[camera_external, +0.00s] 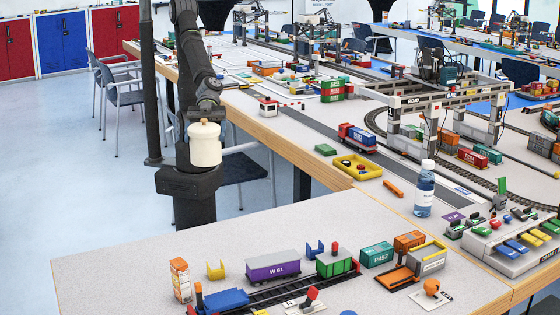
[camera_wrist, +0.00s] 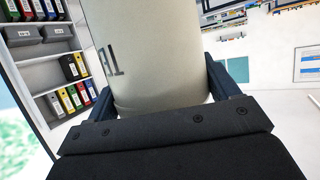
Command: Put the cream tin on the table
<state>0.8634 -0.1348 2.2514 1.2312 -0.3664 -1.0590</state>
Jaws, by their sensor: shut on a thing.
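The cream tin (camera_external: 204,146) is a pale, rounded canister with a small brown knob on top. It hangs roughly upright in the air beyond the near table's back edge, in front of my dark arm parts. In the wrist view the tin (camera_wrist: 155,45) fills the middle, with dark lettering on its side. My gripper (camera_wrist: 160,85) is shut on it, one finger on each side; the fingers are hard to make out in the external view. The grey-topped table (camera_external: 110,262) stands in the foreground, lower than the tin and apart from it.
On the table are an orange-and-white box (camera_external: 180,280), a purple wagon (camera_external: 272,266), a green wagon (camera_external: 335,263), a teal container (camera_external: 377,255) and track pieces. Its left part is bare. A bottle (camera_external: 424,190) and yellow tray (camera_external: 358,167) stand farther back. Chairs (camera_external: 128,85) are at left.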

